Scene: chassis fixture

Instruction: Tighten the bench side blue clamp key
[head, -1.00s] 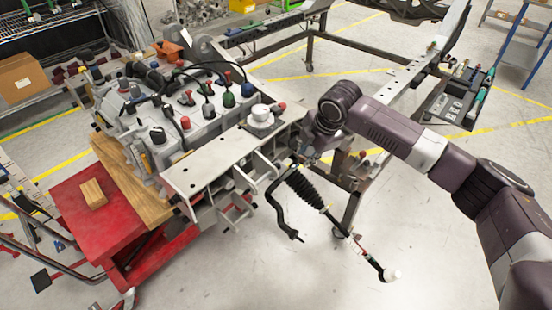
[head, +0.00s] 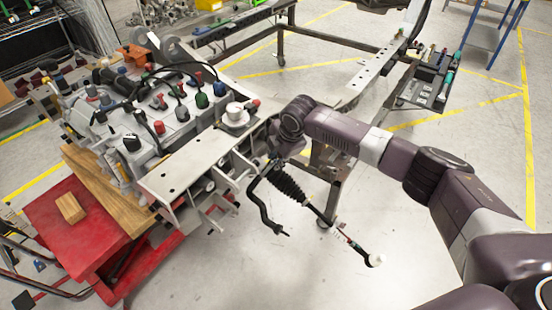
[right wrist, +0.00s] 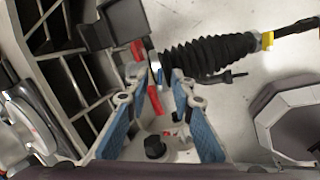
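My right gripper (right wrist: 158,84) shows in the right wrist view with its two blue-padded fingers apart. A small blue piece (right wrist: 161,76) lies between the fingertips, apart from the left pad and close to the right one; it may be the blue clamp key, but it is too small to be sure. Red handle-like parts (right wrist: 155,100) sit beside it. In the head view my right wrist is at the right end of the grey chassis fixture plate (head: 190,172), and the arm hides the fingers and any key there. My left gripper is out of view.
A black ribbed rubber boot (head: 285,183) with a rod sticks out beside my right wrist; it also shows in the right wrist view (right wrist: 205,57). A cup-like white part (head: 235,110) stands on the plate. Open floor lies in front.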

